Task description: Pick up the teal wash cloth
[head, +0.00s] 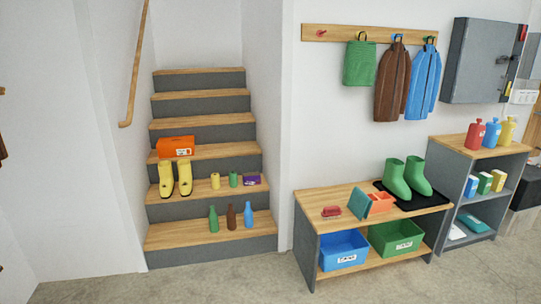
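Two teal things are in the head view. One is a flat teal piece (474,224) lying on the bottom level of the grey shelf unit at the right, and it looks like a folded cloth. The other is a teal panel-like piece (359,203) standing tilted on the wooden bench, beside an orange open box. At this size I cannot tell for sure which one is the wash cloth. Neither of my grippers is in view.
The wooden bench (330,196) holds green boots (396,180) on a black mat, with blue (343,251) and green bins (397,236) below. The shelf unit (445,166) carries bottles and small boxes. Stairs (200,237) stand left. The floor (220,285) in front is clear.

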